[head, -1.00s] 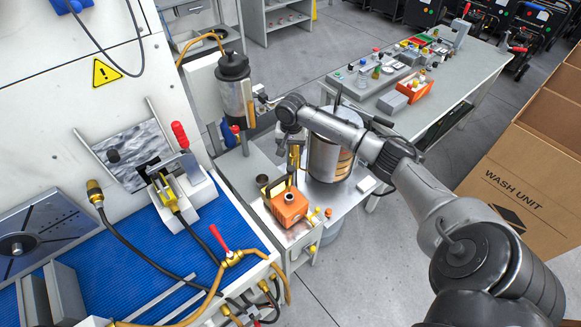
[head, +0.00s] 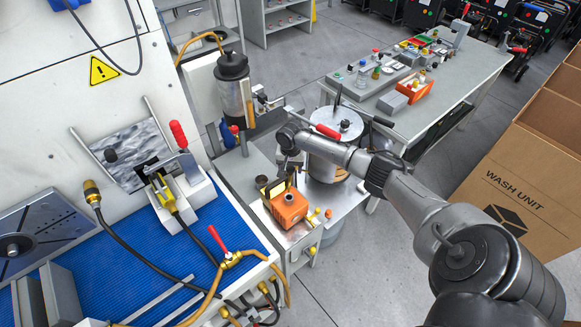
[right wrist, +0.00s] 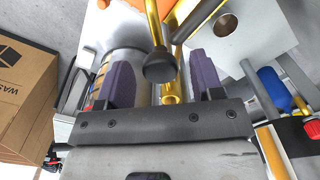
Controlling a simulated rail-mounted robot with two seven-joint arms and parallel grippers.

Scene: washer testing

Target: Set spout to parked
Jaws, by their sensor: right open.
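In the head view the gripper hides most of this brass work. My left gripper is not in view.
A steel drum (head: 322,165) with a red-handled lever (head: 328,131) stands close to my right gripper. A grey bench (head: 462,88) stands behind. A wash unit carton (head: 505,185) is at right.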

